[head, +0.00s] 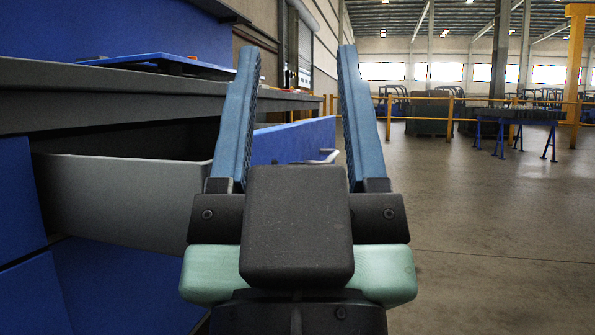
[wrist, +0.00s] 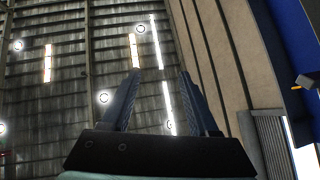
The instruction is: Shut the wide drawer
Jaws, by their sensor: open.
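The wide drawer (head: 120,195) stands pulled out of the blue cabinet at the left in the head view. Its grey side wall and its blue front panel (head: 292,139) show. A pale handle (head: 322,158) on the front panel shows partly, behind my gripper's right finger. My gripper (head: 300,60) is open and empty, with its two blue fingers pointing up and apart. It appears in front of the drawer in the picture and hides part of the side wall and the front. I cannot tell whether it touches the drawer. In the wrist view my gripper's fingers (wrist: 157,78) are open with nothing between them.
A dark worktop (head: 140,90) runs above the drawer, with a blue panel (head: 165,64) lying on it. Blue cabinet fronts (head: 110,285) lie below the drawer. Open concrete floor (head: 480,230) spreads to the right. A yellow railing (head: 450,120) and a trestle table (head: 512,118) stand farther back.

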